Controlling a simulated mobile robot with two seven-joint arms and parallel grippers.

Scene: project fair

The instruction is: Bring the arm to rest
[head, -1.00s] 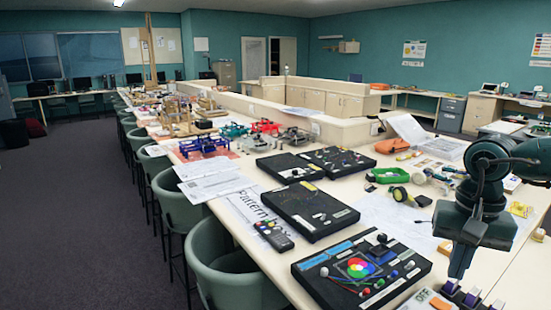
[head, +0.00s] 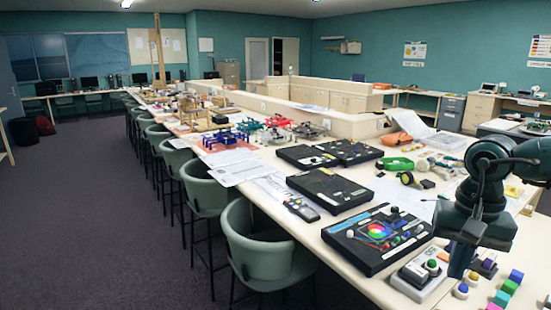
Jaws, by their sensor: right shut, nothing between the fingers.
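My right arm comes in from the right edge of the head view, bent at a dark elbow. My right gripper (head: 459,262) points down at the lower right. It is shut and empty, above the near end of the long table (head: 345,275). My left gripper is not in view.
A black board with a colour wheel (head: 352,242) lies left of the gripper, with a remote (head: 301,209) and more black boards beyond. Green chairs (head: 265,250) line the table's left side. The dark carpet (head: 90,230) at left is clear.

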